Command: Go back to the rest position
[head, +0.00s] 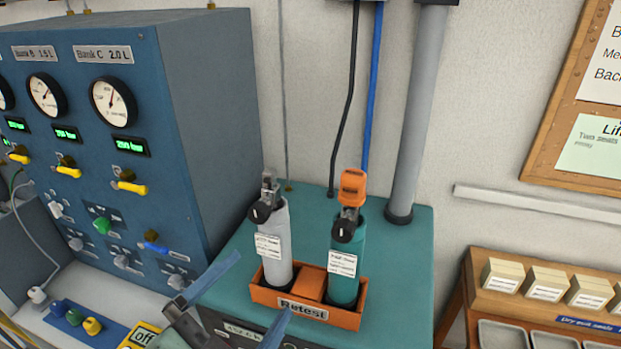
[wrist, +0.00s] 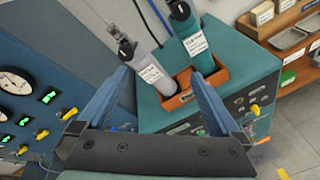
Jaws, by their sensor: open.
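My gripper (head: 261,285) is at the bottom of the head view, with its two blue fingers spread apart. In the wrist view the fingers of my gripper (wrist: 161,73) are also wide apart, with nothing held between them. The fingers point toward an orange rack (head: 289,311) labelled "Retest". A grey cylinder (head: 274,240) and a teal cylinder (head: 345,258) stand upright in the rack. The teal one has an orange piece (head: 352,186) on top. In the head view my gripper overlaps the bench just left of the rack; I cannot tell the exact gap.
A blue gauge panel (head: 190,130) stands at the left. The rack sits on a teal bench (head: 405,262), with a grey pipe (head: 416,110) and hoses behind it. A wooden shelf (head: 480,262) with small boxes is at the right. Open air lies above the bench's right side.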

